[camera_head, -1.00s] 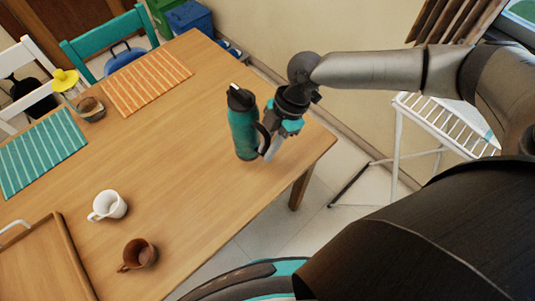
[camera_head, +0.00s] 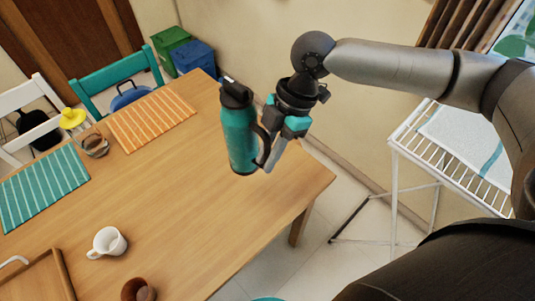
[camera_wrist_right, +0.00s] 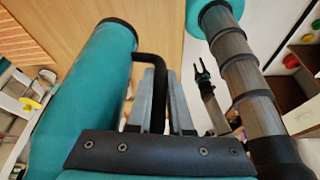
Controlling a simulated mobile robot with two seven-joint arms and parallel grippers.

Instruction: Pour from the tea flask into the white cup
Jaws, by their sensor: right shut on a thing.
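The teal tea flask (camera_head: 240,135) with a black lid is upright, held by my right gripper (camera_head: 268,158). It appears raised above the table's right part. The right gripper is shut on the flask's black handle; in the right wrist view the fingers (camera_wrist_right: 158,98) close around the handle, with the flask body (camera_wrist_right: 88,95) to their left. The white cup (camera_head: 108,242) stands upright on the table at the lower left, well apart from the flask. My left gripper is not in view.
The wooden table (camera_head: 190,190) is clear between flask and cup. A brown mug (camera_head: 133,289) stands near the cup, beside a wooden tray (camera_head: 42,280). A teal striped mat (camera_head: 42,188), a glass bowl (camera_head: 95,146) and an orange striped mat (camera_head: 152,118) lie farther back.

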